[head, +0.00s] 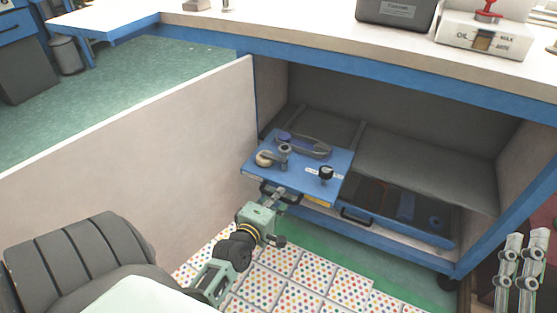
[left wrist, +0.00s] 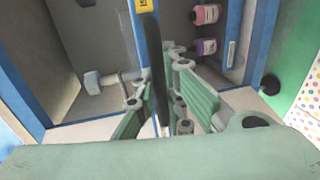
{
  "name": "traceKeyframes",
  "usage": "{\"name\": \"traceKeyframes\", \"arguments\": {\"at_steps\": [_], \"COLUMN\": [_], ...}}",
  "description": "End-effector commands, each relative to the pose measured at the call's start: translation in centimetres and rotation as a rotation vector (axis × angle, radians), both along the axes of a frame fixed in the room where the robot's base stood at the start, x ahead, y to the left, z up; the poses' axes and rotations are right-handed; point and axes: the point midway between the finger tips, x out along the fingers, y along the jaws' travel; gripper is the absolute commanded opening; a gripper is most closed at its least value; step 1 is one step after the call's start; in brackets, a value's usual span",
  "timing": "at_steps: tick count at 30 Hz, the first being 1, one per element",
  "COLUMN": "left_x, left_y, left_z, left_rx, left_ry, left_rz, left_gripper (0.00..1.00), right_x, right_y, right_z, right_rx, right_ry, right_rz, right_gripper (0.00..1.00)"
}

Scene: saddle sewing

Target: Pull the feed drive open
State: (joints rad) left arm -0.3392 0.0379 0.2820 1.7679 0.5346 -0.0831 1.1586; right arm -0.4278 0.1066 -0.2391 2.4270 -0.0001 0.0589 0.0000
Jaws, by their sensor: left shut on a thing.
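The feed drive (head: 342,163) is a blue board with a round knob, a grey post, a black knob and a dark curved part on top. It sits in the left half of the open bay under the bench. A dark handle (head: 266,190) is on its front edge. My left gripper (head: 276,197) reaches in from below and is shut on this handle. In the left wrist view the dark handle bar (left wrist: 153,45) stands upright between the green jaws (left wrist: 163,100). The exact contact is partly hidden.
A second blue unit (head: 378,215) with its own handle lies to the right. A pale panel (head: 130,135) bounds the bay at left. The white bench top (head: 300,22) overhangs above. Bottles (left wrist: 206,14) show in the left wrist view. The dotted floor mat (head: 290,272) in front is clear.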

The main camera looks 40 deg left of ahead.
Motion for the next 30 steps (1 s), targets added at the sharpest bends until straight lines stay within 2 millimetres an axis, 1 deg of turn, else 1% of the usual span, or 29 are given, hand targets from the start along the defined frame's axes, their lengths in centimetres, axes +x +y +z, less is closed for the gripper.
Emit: {"name": "traceKeyframes", "arguments": {"at_steps": [5, 6, 9, 17, 20, 23, 26, 30], "left_x": [-0.1, -0.1, 0.0, 0.0, -0.4, -1.4, -3.1, -5.9], "left_y": [-0.1, -0.1, -0.1, 0.0, -0.1, -0.4, -0.8, -1.4], "left_z": [-0.2, -0.2, -0.2, -0.1, 0.0, 0.1, 0.4, 1.0], "left_rx": [-0.002, -0.002, -0.001, -0.001, -0.001, -0.001, -0.002, -0.002], "left_ry": [0.005, 0.005, 0.004, 0.002, 0.002, 0.003, 0.006, 0.006], "left_rz": [-0.002, -0.002, -0.001, -0.001, -0.001, -0.001, 0.000, -0.001], "left_gripper": [0.00, 0.11, 0.19, 0.19, 0.19, 0.19, 0.19, 0.19], "right_x": [0.0, 0.0, 0.0, 0.0, -0.1, 0.0, 0.0, 0.0], "right_y": [0.0, 0.0, 0.0, 0.0, 0.0, 0.0, 0.0, 0.0], "right_z": [0.0, 0.0, 0.0, 0.1, 0.1, 0.1, 0.1, 0.1], "right_rx": [0.000, 0.000, 0.000, 0.001, 0.001, 0.001, 0.001, 0.001], "right_ry": [-0.001, -0.001, -0.001, -0.003, -0.004, -0.004, -0.003, -0.003], "right_rz": [0.000, 0.000, 0.000, 0.000, 0.000, 0.000, 0.000, 0.000], "right_gripper": [0.40, 0.40, 0.40, 0.40, 0.40, 0.40, 0.40, 0.40]}}
